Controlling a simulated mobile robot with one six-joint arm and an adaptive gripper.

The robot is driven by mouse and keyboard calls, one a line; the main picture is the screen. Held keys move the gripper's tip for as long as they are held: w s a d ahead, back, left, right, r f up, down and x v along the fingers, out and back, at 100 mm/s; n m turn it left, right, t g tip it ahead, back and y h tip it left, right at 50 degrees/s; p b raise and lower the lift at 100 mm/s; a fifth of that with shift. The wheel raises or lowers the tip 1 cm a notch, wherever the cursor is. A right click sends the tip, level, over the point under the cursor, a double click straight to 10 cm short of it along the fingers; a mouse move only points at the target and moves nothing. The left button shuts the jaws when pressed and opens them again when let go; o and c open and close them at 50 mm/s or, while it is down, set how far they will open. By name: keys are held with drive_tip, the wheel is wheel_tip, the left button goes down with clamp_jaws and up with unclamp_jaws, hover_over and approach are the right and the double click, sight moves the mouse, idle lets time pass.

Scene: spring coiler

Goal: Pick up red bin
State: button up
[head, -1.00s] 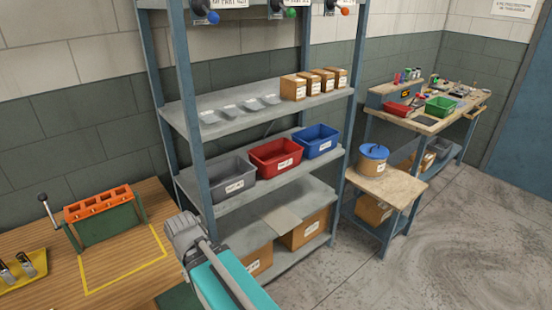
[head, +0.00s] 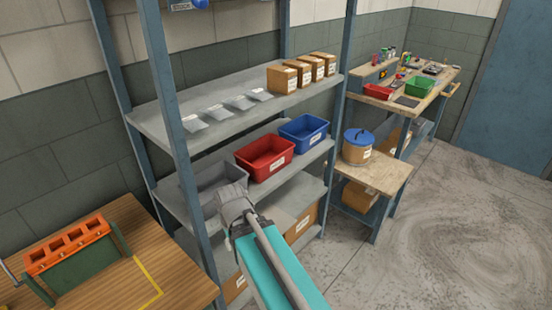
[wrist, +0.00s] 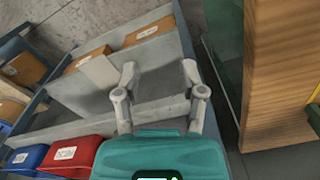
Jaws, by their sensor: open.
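The red bin (head: 262,168) stands on the middle shelf of the rack in the head view, between a grey bin on its left and a blue bin on its right. It has a white label on its front and looks empty. In the wrist view the red bin (wrist: 78,152) is at the lower left, partly cut off by the teal wrist body. My gripper (wrist: 160,72) has its two grey fingers spread wide with nothing between them. It is apart from the red bin, which lies left of the fingers there. My arm covers part of the grey bin in the head view.
The blue bin (head: 304,133) is close beside the red one, and the grey bin (head: 205,178) is left of it. Rack posts (head: 178,130) and the upper shelf (head: 160,117) bound the space. A smaller red bin (head: 378,91) sits on the far bench. Open floor (head: 450,240) lies to the right.

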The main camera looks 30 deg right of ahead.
drive_tip(key=shift+w, duration=0.2)
idle(0.4)
drive_tip(key=w+d+r+m+t+h+b, duration=0.1)
drive_tip(key=w+d+r+m+t+h, duration=0.1)
drive_tip(key=w+d, duration=0.5)
drive_tip(key=w+d+r+m+t+h, duration=0.2)
drive_tip(key=w+d+m+h, duration=0.3)
drive_tip(key=w+d, duration=0.3)
drive_tip(key=w+d+r+m+t+h+b, duration=0.1)
drive_tip(key=w+d+r+m+t+h, duration=0.1)
drive_tip(key=w+d, duration=0.5)
drive_tip(key=w+r+m+h, duration=0.1)
drive_tip(key=w+m, duration=0.1)
drive_tip(key=w, duration=0.2)
drive_tip(key=shift+w+d+m+b, duration=0.3)
drive_tip(key=shift+d+m+b, duration=0.05)
drive_tip(key=shift+d+m, duration=0.05)
drive_tip(key=b+x, duration=0.4)
drive_tip(key=x, duration=0.4)
drive_tip(key=shift+w+d, duration=0.2)
drive_tip(key=shift+d, duration=0.1)
